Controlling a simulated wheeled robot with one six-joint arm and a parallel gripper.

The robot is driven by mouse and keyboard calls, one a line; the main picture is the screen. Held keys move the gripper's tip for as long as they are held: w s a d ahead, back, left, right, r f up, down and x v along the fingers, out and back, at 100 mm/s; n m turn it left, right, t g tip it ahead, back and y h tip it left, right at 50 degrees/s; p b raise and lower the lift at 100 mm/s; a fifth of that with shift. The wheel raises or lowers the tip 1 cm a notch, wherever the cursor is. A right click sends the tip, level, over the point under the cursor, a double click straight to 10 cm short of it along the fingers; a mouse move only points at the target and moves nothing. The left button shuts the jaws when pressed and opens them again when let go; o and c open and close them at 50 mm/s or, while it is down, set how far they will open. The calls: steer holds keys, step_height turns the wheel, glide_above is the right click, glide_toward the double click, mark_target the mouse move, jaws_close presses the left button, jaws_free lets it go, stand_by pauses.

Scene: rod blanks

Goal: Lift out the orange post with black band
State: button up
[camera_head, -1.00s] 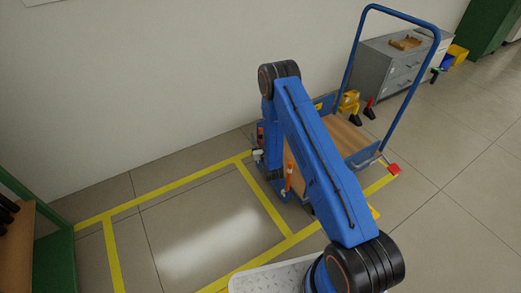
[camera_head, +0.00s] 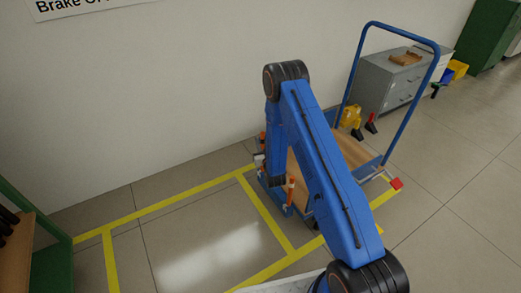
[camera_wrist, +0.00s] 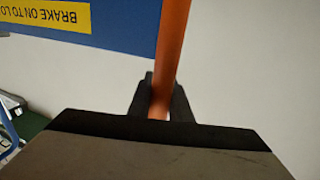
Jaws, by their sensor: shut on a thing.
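An orange post (camera_wrist: 170,45) stands between the two dark fingers of my gripper (camera_wrist: 160,95) in the wrist view. My gripper is shut on it. The post runs up out of the top of that picture, and no black band shows on its visible part. One orange post (camera_head: 291,190) shows beside my wrist at the trolley's left end. Another bit of orange (camera_head: 262,137) shows left of my forearm. I cannot tell which of these is held.
A blue trolley (camera_head: 366,172) with a wooden deck and tall handle stands behind my arm. Yellow tape (camera_head: 268,215) marks clear floor to its left. A grey cabinet (camera_head: 385,85) stands behind it. A green rack (camera_head: 55,262) is at the far left.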

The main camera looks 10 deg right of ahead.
step_height(320, 180, up, 12)
steer(key=shift+f, duration=0.25)
stand_by(0.4)
